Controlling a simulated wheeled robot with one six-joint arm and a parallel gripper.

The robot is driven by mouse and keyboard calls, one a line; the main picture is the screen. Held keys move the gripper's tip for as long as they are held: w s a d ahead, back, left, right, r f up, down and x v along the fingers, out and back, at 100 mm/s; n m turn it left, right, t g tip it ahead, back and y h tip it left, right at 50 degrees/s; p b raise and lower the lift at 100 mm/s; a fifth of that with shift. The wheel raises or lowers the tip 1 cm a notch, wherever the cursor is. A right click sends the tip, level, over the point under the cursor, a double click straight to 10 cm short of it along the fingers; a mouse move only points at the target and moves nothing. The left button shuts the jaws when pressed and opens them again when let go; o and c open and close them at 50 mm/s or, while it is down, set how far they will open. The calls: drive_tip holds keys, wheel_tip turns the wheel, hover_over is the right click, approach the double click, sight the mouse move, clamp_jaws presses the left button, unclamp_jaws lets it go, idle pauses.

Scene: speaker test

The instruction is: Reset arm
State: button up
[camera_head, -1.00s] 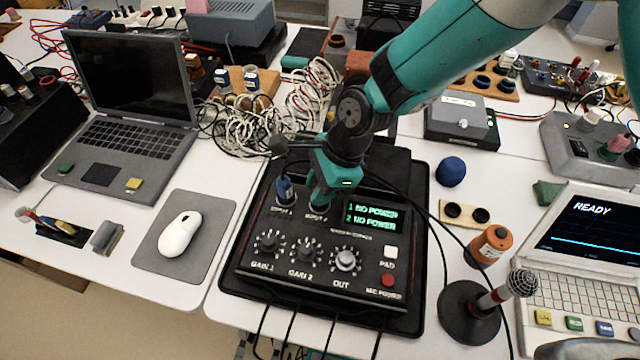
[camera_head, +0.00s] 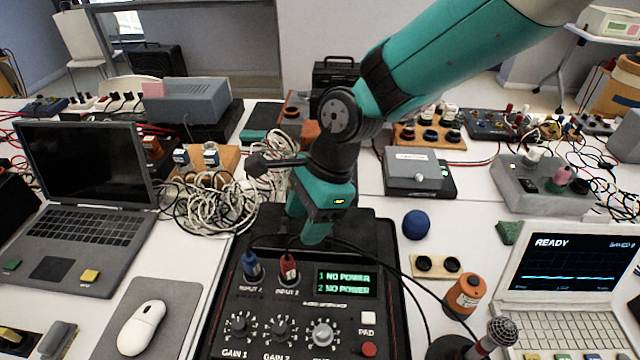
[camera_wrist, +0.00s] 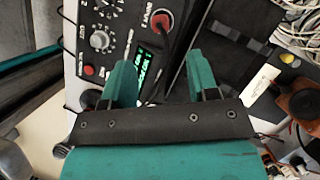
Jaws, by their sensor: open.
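My arm reaches in from the upper right, and its teal gripper (camera_head: 306,222) hangs above the back edge of the black audio interface (camera_head: 293,300). In the wrist view the two teal fingers (camera_wrist: 160,82) stand apart with nothing between them. The interface sits in a black tray and its green display reads "1 NO POWER, 2 NO POWER". A blue plug (camera_head: 251,266) stands in input 1 and a red plug (camera_head: 289,268) in input 2. The red plug also shows in the wrist view (camera_wrist: 162,20).
A laptop (camera_head: 85,190) and mouse (camera_head: 143,326) are at left. Tangled white cables (camera_head: 225,200) lie behind. A blue ball (camera_head: 416,225), orange cylinder (camera_head: 466,295), microphone (camera_head: 495,335) and white laptop reading READY (camera_head: 570,265) are at right. A black cable passes close to my gripper.

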drive_tip(key=s+d+r+n+t, duration=0.1)
drive_tip(key=s+d+r+n, duration=0.1)
drive_tip(key=d+r+n, duration=0.4)
drive_tip(key=s+d+r+n, duration=0.3)
drive_tip(key=d+r, duration=0.4)
drive_tip(key=s+d+r+n+t, duration=0.1)
drive_tip(key=s+d+n, duration=0.6)
drive_tip(key=n, duration=0.3)
drive_tip(key=shift+s, duration=0.7)
idle(1.2)
